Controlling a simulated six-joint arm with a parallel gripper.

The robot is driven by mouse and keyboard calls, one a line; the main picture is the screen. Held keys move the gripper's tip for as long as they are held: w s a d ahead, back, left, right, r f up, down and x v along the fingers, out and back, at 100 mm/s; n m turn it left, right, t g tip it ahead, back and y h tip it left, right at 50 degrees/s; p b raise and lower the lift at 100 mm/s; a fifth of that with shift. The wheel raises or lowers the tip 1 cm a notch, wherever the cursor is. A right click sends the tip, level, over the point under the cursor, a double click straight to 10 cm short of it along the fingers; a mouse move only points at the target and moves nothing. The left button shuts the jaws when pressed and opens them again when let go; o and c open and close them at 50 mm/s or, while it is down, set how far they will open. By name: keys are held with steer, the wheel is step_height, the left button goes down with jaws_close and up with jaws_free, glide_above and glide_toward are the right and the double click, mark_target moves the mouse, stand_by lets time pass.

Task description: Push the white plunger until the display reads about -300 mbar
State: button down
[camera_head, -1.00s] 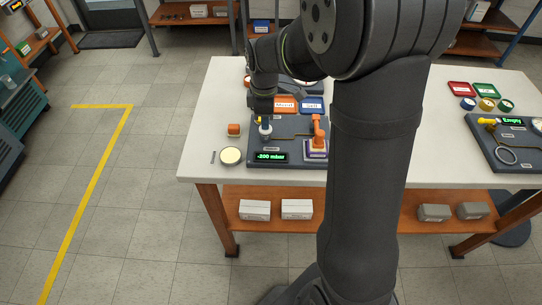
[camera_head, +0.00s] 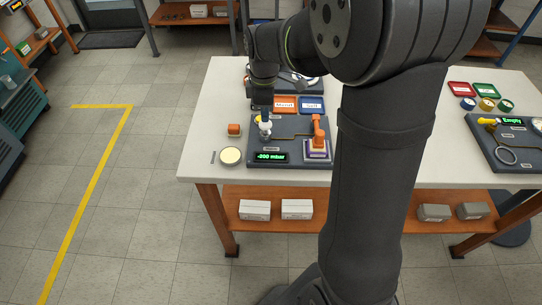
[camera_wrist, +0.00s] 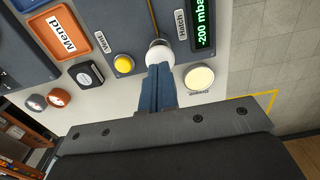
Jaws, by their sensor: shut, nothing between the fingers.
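The white plunger (camera_head: 265,133) stands on the dark grey testbench panel (camera_head: 290,142); its round white head (camera_wrist: 160,53) also shows in the wrist view. My gripper (camera_head: 266,113) is shut and empty over the plunger. In the wrist view its blue fingers (camera_wrist: 160,73) end right at the plunger head and hide part of it; I cannot tell whether they touch. The display (camera_head: 271,157) reads -200 mbar in green. In the wrist view the display (camera_wrist: 203,23) is cut off at the top edge and shows "-200 mba".
Orange (camera_head: 285,104) and blue (camera_head: 312,105) trays lie behind.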

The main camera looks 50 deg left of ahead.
steer(key=shift+f, duration=0.1)
steer(key=shift+f, duration=1.65)
steer(key=shift+r, duration=0.15)
steer(key=shift+r, duration=1.6)
steer(key=shift+f, duration=0.2)
steer(key=shift+f, duration=0.45)
steer(key=shift+r, duration=0.65)
